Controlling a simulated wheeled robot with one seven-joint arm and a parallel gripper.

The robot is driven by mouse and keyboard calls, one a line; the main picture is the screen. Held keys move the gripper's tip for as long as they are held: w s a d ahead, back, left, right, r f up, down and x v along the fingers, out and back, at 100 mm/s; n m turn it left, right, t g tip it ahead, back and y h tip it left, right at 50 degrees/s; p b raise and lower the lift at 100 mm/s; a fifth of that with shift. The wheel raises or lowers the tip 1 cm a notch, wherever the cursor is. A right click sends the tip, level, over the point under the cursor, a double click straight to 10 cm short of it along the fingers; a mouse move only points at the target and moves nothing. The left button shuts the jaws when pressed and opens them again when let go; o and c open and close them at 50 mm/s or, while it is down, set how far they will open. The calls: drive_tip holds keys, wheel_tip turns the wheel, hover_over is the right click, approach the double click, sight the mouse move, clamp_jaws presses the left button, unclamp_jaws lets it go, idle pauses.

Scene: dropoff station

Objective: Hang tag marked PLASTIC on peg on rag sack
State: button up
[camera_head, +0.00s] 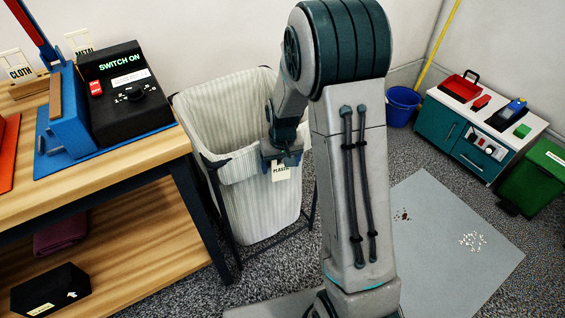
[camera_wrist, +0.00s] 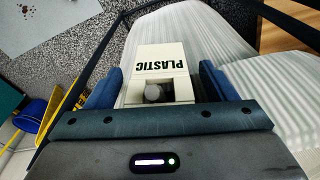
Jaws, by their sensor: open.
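The white tag marked PLASTIC (camera_head: 281,172) is at the front of the white striped rag sack (camera_head: 262,210), just below my gripper (camera_head: 282,157). In the wrist view the tag (camera_wrist: 162,60) lies against the sack (camera_wrist: 195,35), its lettering upside down. A grey round peg end (camera_wrist: 154,93) shows within the tag's opening, so the tag appears to be around the peg. My gripper (camera_wrist: 158,72) is open, with one blue finger on each side of the tag and gaps between. The peg is hidden in the head view.
A wooden bench (camera_head: 130,152) with a black switch box (camera_head: 122,92) stands left of the sack. CLOTH (camera_head: 19,72) and METAL (camera_head: 84,52) tags are at its back. The sack's dark frame (camera_head: 218,205) surrounds it. A grey mat (camera_head: 440,245) lies at right.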

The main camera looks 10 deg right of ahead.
drive_tip(key=shift+a+f, duration=0.15)
drive_tip(key=shift+w+r, duration=0.1)
drive_tip(key=shift+r, duration=0.1)
wheel_tip(320, 180, up, 14)
drive_tip(key=s+p, duration=0.2)
drive_tip(key=p, duration=0.2)
drive_tip(key=s+r+t+p, duration=0.1)
drive_tip(key=s+r+p, duration=1.6)
drive_tip(key=r, duration=0.7)
drive_tip(key=s, duration=0.3)
drive_tip(key=shift+d+r+m, duration=0.25)
drive_tip(key=shift+d+m, duration=0.15)
